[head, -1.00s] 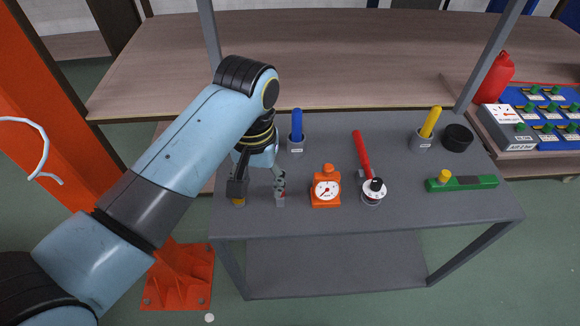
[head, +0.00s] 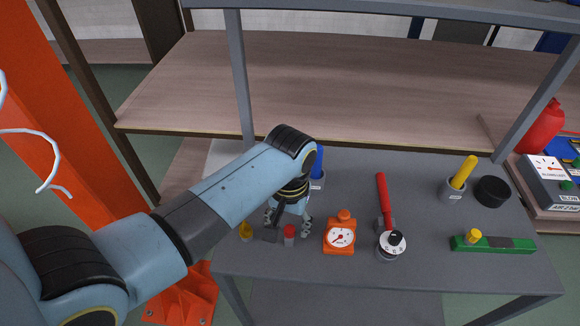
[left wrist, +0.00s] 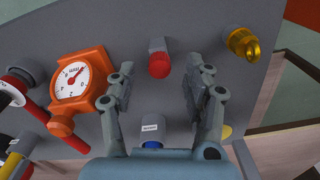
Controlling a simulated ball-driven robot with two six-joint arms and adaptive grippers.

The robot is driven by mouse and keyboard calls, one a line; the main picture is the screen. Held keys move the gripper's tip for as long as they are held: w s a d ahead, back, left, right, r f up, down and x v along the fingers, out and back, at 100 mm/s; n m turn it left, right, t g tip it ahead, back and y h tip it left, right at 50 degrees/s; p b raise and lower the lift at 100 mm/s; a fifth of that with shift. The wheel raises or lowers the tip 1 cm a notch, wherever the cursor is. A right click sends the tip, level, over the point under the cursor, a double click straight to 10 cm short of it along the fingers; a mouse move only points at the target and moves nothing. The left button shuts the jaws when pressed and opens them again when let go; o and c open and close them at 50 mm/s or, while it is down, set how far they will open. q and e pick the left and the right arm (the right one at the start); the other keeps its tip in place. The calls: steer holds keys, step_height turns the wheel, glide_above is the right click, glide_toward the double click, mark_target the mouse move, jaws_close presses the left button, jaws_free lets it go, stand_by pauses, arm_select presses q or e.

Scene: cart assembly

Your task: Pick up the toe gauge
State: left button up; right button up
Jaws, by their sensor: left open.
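No readable label marks the toe gauge, so I cannot tell for sure which piece it is. An orange dial gauge (head: 340,236) with a white face stands on the grey cart top; it also shows in the left wrist view (left wrist: 74,82). A small red-capped grey piece (head: 289,231) stands left of it. My left gripper (head: 289,221) is open and empty above the red-capped piece. In the left wrist view that piece (left wrist: 159,62) appears between the spread fingers, beyond their tips. A yellow piece (head: 246,231) is left of the gripper. My right gripper is not in view.
A red-handled tool (head: 383,195) lies by a white dial knob (head: 391,245). A green bar (head: 505,244) with a yellow knob is at right. Behind stand a blue-handled holder (head: 318,162), a yellow-handled holder (head: 462,173) and a black cylinder (head: 492,190). A post (head: 240,85) rises behind the arm.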

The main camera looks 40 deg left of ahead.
arm_select(q)
steer(key=shift+f, duration=0.85)
steer(key=c, duration=0.8)
steer(key=shift+c, duration=0.2)
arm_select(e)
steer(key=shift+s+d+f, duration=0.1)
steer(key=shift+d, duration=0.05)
